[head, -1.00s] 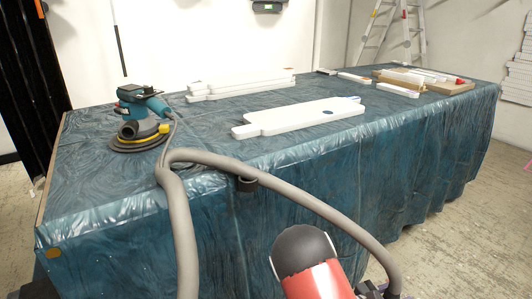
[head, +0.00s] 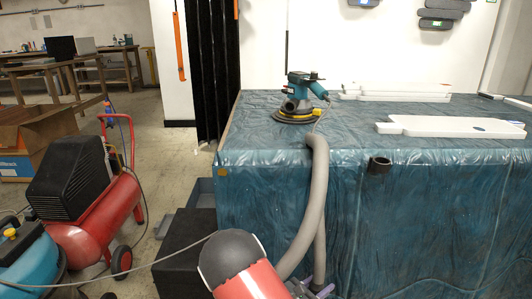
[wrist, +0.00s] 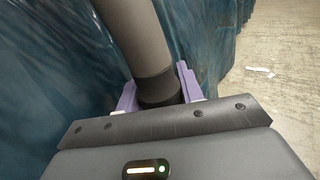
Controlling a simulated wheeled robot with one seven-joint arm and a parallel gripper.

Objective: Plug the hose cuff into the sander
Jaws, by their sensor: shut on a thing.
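The teal sander (head: 302,95) stands upright on its round pad near the back left of the covered table, its cable trailing forward. The grey hose (head: 318,185) arches over the table's front edge, with two strands hanging down. My gripper (head: 318,290) is low in front of the table, partly hidden behind my red and black arm. In the wrist view, the purple fingers of my gripper (wrist: 157,92) are shut on the dark hose cuff (wrist: 158,88), with the grey hose (wrist: 138,35) running up from it. The cuff is well apart from the sander.
A short black tube (head: 379,165) is fixed at the table's (head: 270,170) front edge. White boards (head: 450,126) lie on the table to the right. A red compressor (head: 95,200), a black box (head: 185,255) and a cardboard box (head: 40,130) stand at left.

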